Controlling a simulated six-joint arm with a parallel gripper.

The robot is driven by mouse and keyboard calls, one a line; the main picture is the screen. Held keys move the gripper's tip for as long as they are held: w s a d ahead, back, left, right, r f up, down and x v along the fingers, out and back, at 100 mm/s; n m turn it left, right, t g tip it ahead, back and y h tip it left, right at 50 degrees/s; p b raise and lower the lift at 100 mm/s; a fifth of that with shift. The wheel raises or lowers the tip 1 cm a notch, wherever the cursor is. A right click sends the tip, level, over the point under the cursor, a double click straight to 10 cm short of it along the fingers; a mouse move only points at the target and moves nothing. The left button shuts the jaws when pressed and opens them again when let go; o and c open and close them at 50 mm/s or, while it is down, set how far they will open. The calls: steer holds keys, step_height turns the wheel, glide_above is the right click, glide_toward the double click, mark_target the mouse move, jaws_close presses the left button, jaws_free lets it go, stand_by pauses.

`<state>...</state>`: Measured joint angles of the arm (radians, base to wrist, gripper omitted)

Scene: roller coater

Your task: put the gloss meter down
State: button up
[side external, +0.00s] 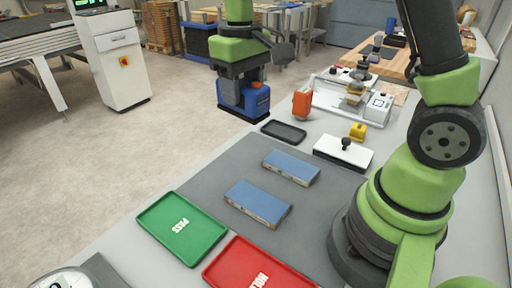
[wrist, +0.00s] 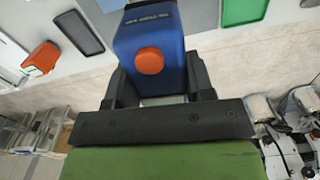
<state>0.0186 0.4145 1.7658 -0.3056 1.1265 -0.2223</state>
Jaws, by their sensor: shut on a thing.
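My gripper (side external: 238,86) is shut on the gloss meter, a blue block with a round orange button. The gloss meter (side external: 232,104) hangs below my gripper in the side view, seen against the floor near the table's far-left edge; its height is hard to judge. In the wrist view the gloss meter (wrist: 175,25) sits between the two dark fingers of my gripper (wrist: 158,85). The face turned away from the camera is hidden. An empty dark tray (side external: 284,132) lies on the table to its right, also seen in the wrist view (wrist: 79,32).
An orange device (side external: 302,104) stands beyond the dark tray. Two blue panels (side external: 258,202) (side external: 291,167) lie on the grey mat (side external: 235,165). A green PASS tray (side external: 181,228) and red HOLD tray (side external: 258,266) lie nearer. A white block with black knob (side external: 343,152) is right.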

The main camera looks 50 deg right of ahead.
steer(key=w+d+f+m, duration=0.1)
steer(key=d+f+m, duration=0.3)
steer(key=d+m, duration=0.7)
steer(key=w+d+f+m, duration=0.2)
steer(key=d+m, duration=0.9)
steer(key=m, duration=1.2)
steer(key=shift+d+f+m, duration=0.25)
steer(key=shift+f+m, duration=0.15)
steer(key=shift+f, duration=0.75)
steer(key=shift+f, duration=0.15)
step_height(320, 180, down, 9)
steer(key=shift+f, duration=0.15)
